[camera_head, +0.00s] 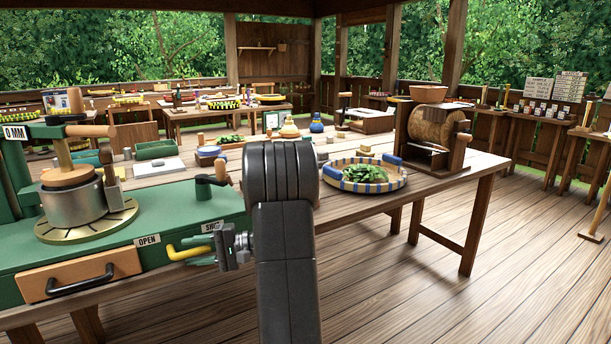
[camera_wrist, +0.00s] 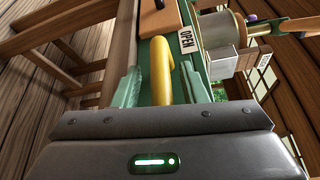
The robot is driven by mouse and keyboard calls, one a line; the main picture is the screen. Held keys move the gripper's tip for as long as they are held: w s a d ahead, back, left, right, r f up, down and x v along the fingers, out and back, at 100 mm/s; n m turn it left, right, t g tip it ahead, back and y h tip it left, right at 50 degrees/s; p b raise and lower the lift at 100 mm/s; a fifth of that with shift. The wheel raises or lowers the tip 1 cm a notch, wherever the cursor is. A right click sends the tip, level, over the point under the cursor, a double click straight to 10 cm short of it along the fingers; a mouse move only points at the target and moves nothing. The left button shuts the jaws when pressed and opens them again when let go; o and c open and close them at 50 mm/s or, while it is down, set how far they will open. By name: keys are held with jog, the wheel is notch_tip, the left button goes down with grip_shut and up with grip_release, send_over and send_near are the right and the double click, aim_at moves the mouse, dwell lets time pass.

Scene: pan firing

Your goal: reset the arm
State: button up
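My arm rises in the middle of the camera_head view, and my gripper (camera_head: 203,256) is at the front face of the green machine (camera_head: 150,225). The yellow lever (camera_head: 186,253) sticks out there below the OPEN label (camera_head: 147,240) and the partly hidden SHUT label (camera_head: 212,226). In the wrist view the lever (camera_wrist: 160,72) lies between my two green fingers (camera_wrist: 160,90), with a gap showing on either side. The gripper looks open around the lever and holds nothing. Whether a finger touches the lever is hard to tell.
A metal pot (camera_head: 74,204) stands on the machine, with a wooden drawer (camera_head: 80,276) below. Right of my arm, the table holds a basket of green leaves (camera_head: 367,176) and a wooden drum (camera_head: 437,128).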

jog(key=shift+a, duration=0.2)
jog(key=shift+d, duration=0.1)
jog(key=w+d+p, duration=0.1)
jog(key=w+d, duration=0.1)
jog(key=d, duration=1.1)
jog(key=a, duration=0.4)
jog(key=s+a, duration=0.1)
jog(key=a, duration=0.4)
jog(key=s+a+b, duration=0.1)
jog(key=a, duration=0.3)
jog(key=shift+a, duration=0.2)
jog(key=shift+r+h+p, duration=0.3)
jog(key=shift+r+p, duration=0.05)
jog(key=shift+p, duration=0.15)
jog(key=shift+d+r+n, duration=0.1)
jog(key=shift+d+n, duration=0.05)
jog(key=shift+n, duration=0.15)
jog(key=shift+h, duration=0.3)
jog(key=shift+s+d+f, duration=0.1)
jog(key=shift+f, duration=0.1)
